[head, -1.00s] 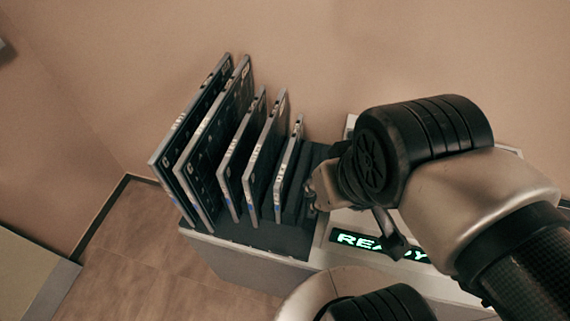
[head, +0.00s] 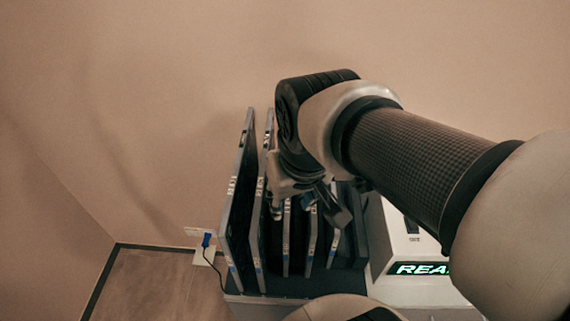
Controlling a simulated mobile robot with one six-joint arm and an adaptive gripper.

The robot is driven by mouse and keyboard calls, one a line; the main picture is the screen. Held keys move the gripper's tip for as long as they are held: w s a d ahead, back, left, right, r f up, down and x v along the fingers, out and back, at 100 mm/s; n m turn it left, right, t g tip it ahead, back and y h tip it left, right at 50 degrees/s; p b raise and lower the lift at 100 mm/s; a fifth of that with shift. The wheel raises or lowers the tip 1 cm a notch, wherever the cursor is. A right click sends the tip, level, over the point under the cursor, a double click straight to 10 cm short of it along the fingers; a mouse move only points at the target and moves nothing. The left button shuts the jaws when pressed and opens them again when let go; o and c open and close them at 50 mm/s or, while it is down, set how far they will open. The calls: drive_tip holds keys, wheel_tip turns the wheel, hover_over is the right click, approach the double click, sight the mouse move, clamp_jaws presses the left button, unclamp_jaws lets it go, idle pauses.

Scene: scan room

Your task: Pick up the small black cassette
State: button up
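Several thin black cassettes with pale grey edges stand upright side by side in a dark rack (head: 300,283). The smallest cassette (head: 334,249) is at the right end of the row, its upper part hidden behind my gripper and arm. My gripper (head: 278,208) is above the middle of the row, near the upper edges of the second tall cassette (head: 260,235) and the middle-sized cassette (head: 286,245) beside it. Its fingertips are small and partly hidden, so I cannot tell whether they are open or touch a cassette.
Another tall cassette (head: 238,205) stands at the left end, and another middle-sized one (head: 311,240) left of the smallest. A white unit with a lit green display (head: 418,269) is to the right. A wall socket with a blue plug (head: 206,240) is at left.

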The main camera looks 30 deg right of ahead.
drive_tip(key=w+d+f+m+g+p, duration=0.2)
drive_tip(key=w+d+p, duration=0.1)
drive_tip(key=w+d, duration=0.4)
drive_tip(key=m+g+p, duration=0.1)
drive_tip(key=m+p, duration=0.2)
hover_over(334, 192)
wheel_tip(334, 192, down, 8)
drive_tip(key=shift+y, duration=0.3)
wheel_tip(334, 192, down, 11)
drive_tip(key=b, duration=0.3)
drive_tip(key=shift+r+b, duration=0.1)
drive_tip(key=shift+b, duration=0.25)
wheel_tip(334, 192, down, 6)
drive_tip(key=b, duration=0.2)
drive_tip(key=shift+w+d, duration=0.1)
clamp_jaws()
